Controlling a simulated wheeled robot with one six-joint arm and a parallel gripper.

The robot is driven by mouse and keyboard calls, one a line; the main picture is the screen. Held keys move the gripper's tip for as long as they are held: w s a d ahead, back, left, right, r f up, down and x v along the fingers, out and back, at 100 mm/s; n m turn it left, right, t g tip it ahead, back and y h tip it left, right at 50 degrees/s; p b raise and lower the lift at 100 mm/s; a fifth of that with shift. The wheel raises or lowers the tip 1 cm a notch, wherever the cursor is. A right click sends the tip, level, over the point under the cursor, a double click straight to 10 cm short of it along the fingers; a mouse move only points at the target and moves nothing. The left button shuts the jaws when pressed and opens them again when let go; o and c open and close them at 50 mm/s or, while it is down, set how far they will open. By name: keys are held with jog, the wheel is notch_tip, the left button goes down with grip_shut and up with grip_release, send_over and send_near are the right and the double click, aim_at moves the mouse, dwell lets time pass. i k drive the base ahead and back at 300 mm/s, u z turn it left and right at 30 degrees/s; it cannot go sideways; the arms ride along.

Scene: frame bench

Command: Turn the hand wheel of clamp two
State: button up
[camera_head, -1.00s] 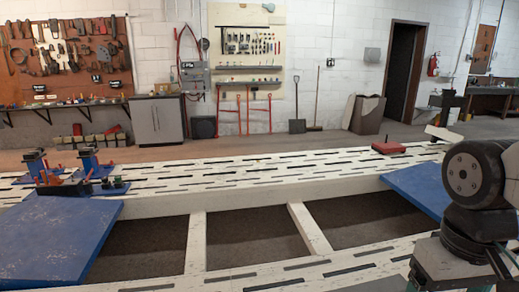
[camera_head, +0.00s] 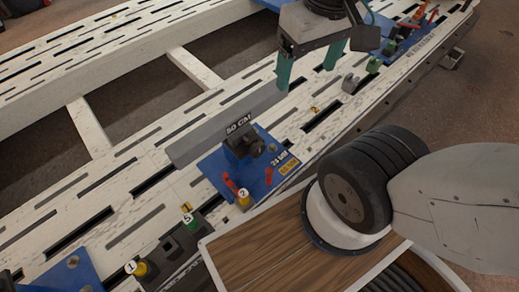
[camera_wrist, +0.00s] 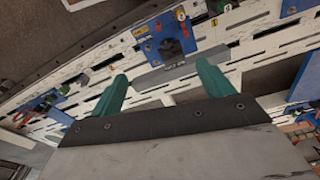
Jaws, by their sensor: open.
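The blue clamp plate (camera_head: 213,172) beside the yellow post tagged "2" (camera_head: 243,199) lies on the white slotted frame. A black clamp body (camera_head: 243,143) with a round dark part stands on it; I cannot tell for sure whether that part is the hand wheel. In the wrist view this blue plate (camera_wrist: 147,44) is at the top, with tag "2" (camera_wrist: 181,14). My gripper (camera_head: 306,77) has two green fingers, spread apart and empty, up and to the right of the clamp. In the wrist view my gripper (camera_wrist: 161,70) points toward the plate, apart from it.
A grey bar (camera_head: 205,138) runs behind the clamp. A yellow post tagged "1" (camera_head: 137,268) and a green part tagged "5" (camera_head: 190,222) are at lower left. More blue fixtures (camera_head: 400,38) stand at upper right. Open gaps (camera_head: 130,85) lie between the frame beams.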

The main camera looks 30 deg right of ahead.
aim_at(257, 149)
jog(key=k, duration=0.5)
jog(key=z, duration=2.2)
jog(key=k, duration=1.2)
jog(key=u, duration=2)
jog(key=i, duration=0.5)
jog(key=z, duration=0.1)
